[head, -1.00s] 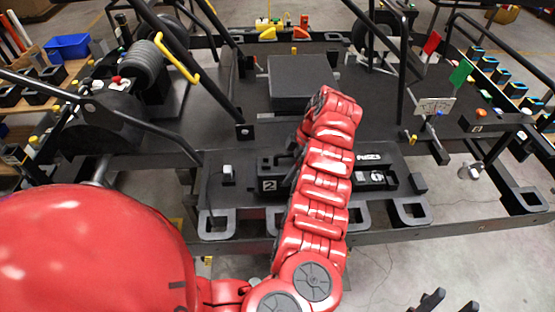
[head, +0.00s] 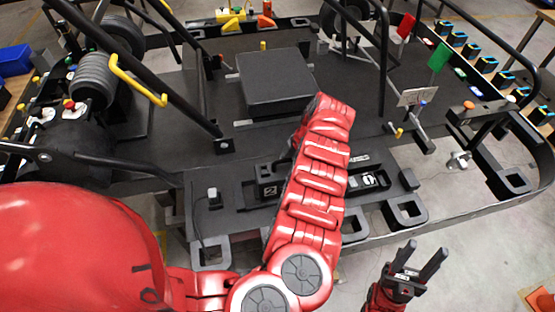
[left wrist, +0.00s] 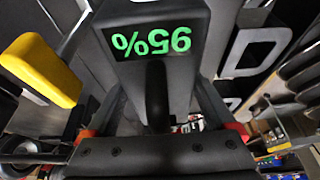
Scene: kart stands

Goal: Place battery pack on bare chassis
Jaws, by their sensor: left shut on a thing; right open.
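In the left wrist view, a dark battery pack (left wrist: 155,60) shows a green 95% readout, upside down. My left gripper (left wrist: 157,105) is shut on its dark handle. In the head view, my red left forearm hides that gripper and covers the middle of a black unit (head: 268,180) marked 2, which looks like the pack. This unit appears at the near side of the large dark kart chassis (head: 170,150); whether it touches the plate beneath cannot be told. The chassis deck carries a raised square block (head: 275,82). My right gripper (head: 418,262) is open and empty, low right.
Black bars rise from the chassis, one with a yellow handle (head: 135,82). Red (head: 407,25) and green (head: 439,56) flags stand at the right. A blue bin (head: 15,60) is at far left. Open floor lies around my right gripper.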

